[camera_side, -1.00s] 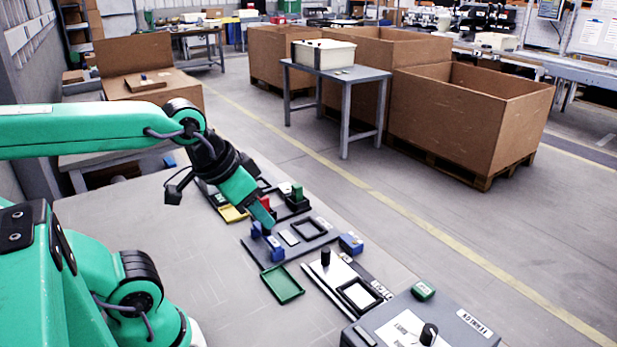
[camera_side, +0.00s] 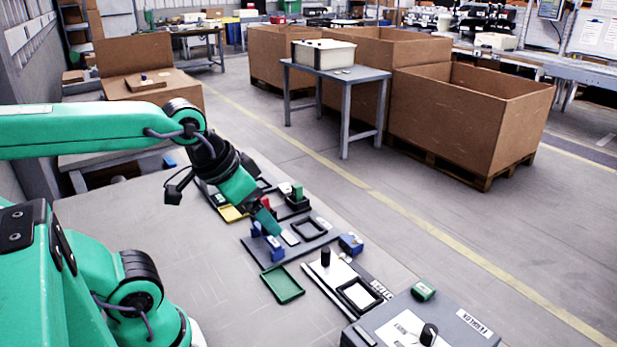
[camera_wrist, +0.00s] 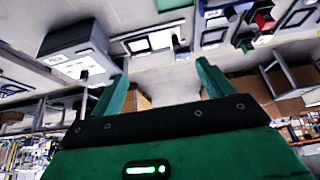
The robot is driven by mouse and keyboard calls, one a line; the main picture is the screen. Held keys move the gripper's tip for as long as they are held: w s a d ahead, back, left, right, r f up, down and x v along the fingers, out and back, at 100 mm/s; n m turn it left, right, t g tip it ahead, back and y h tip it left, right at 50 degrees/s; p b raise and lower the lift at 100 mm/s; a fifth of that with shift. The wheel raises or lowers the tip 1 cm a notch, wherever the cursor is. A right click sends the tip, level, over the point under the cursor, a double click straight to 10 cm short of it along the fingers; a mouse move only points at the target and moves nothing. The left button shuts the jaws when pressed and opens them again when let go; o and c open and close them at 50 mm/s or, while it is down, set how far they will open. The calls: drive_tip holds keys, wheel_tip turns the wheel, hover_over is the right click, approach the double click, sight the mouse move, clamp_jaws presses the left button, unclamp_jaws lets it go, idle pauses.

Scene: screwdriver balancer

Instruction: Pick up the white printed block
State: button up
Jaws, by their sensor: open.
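A small white piece (camera_side: 291,238) lies on the dark plate (camera_side: 318,240) in the side view. It may be the white printed block, but I cannot make out any print on it. My gripper (camera_side: 270,226) is just left of it in the side view, above the dark plate and close to two blue uprights (camera_side: 276,250). Its fingers hide part of the plate. In the wrist view my gripper (camera_wrist: 162,78) has its two green fingers wide apart with nothing between them. I cannot pick out the white block in the wrist view.
A green tray (camera_side: 282,284) lies in front of the plate. A blue block (camera_side: 350,243) is at its right. A white plate with a black knob (camera_side: 326,257) and a grey control box (camera_side: 455,318) are nearer the camera. The bench at left is clear.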

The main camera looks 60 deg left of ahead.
drive_tip(key=w+a+r+g, duration=0.1)
drive_tip(key=w+a+r, duration=0.15)
drive_tip(key=w, duration=0.35)
drive_tip(key=w+a+r+g, duration=0.1)
drive_tip(key=w+a+r, duration=0.1)
drive_tip(key=w+a, duration=0.3)
drive_tip(key=m+g, duration=0.1)
drive_tip(key=g, duration=0.3)
hover_over(284, 188)
drive_tip(key=f, duration=1.9)
drive_tip(key=shift+w+d+f, duration=0.15)
drive_tip(key=shift+w+d, duration=0.05)
drive_tip(key=shift+d, duration=0.05)
drive_tip(key=shift+a+f, duration=0.4)
drive_tip(key=shift+f, duration=1.35)
drive_tip(key=shift+f, duration=0.1)
